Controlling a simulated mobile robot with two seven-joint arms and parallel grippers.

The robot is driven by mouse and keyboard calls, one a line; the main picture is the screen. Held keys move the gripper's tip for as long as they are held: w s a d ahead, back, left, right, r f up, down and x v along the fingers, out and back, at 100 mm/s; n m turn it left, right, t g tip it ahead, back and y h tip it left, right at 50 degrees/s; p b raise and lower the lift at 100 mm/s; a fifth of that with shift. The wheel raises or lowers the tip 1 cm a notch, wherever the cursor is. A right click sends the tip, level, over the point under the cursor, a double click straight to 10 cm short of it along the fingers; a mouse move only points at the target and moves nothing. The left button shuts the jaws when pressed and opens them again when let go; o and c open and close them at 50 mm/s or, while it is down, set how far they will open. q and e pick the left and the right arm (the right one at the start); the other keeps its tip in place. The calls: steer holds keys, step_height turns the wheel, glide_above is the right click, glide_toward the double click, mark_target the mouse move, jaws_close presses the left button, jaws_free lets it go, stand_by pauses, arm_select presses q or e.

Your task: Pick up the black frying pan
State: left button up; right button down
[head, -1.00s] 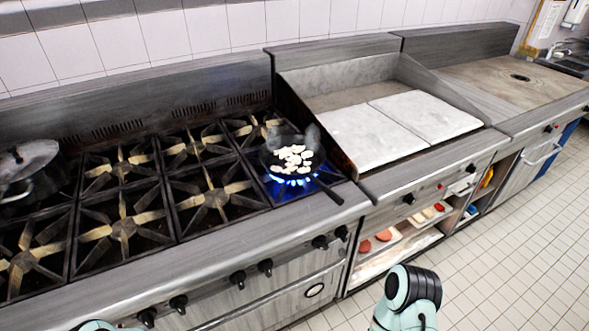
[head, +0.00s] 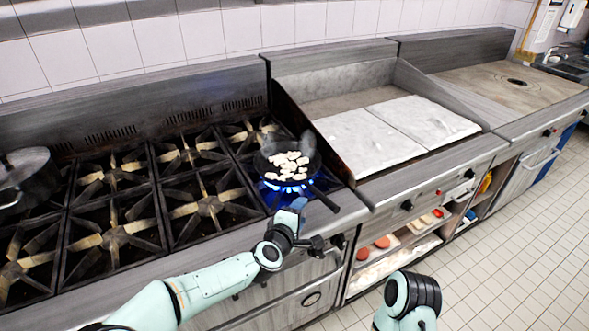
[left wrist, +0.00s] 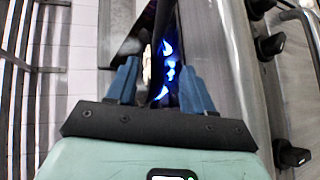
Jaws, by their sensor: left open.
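The black frying pan (head: 264,163) sits on the front right burner over a lit blue flame. Pale pieces of food lie in it. Its handle (head: 322,198) points to the front right, over the stove's front edge. My left gripper (head: 298,203) is open beside the handle, at the front edge of the stove and just left of the handle in the head view. In the left wrist view its blue fingers (left wrist: 158,68) are spread, with a dark strip and blue flame showing between them. I cannot tell whether the handle lies between the fingers. My right gripper is out of view.
Empty burner grates (head: 205,204) fill the stove to the left, with a dark lidded pot (head: 28,178) at the far left. A griddle with pale plates (head: 370,140) stands to the right. Control knobs and an oven door line the front. Shelves below the griddle hold trays.

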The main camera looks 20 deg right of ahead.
arm_select(q)
steer(key=p, duration=0.2)
glide_toward(314, 191)
steer(key=x, duration=0.4)
steer(key=shift+s+f, duration=0.15)
steer(key=shift+f, duration=0.3)
steer(key=p+x, duration=0.2)
steer(key=x, duration=0.1)
steer(key=p+x, duration=0.1)
steer(key=x, duration=0.1)
steer(key=shift+r+p, duration=0.3)
steer(key=shift+w+d+f, duration=0.1)
steer(key=shift+w+d, duration=0.05)
steer(key=shift+w, duration=0.15)
steer(key=shift+s, duration=0.15)
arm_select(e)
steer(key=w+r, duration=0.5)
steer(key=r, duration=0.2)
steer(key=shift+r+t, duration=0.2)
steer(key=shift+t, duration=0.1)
arm_select(q)
steer(key=shift+s, duration=0.1)
steer(key=shift+c, duration=0.7)
jaws_close()
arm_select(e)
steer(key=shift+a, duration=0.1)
arm_select(q)
steer(key=shift+r, duration=0.2)
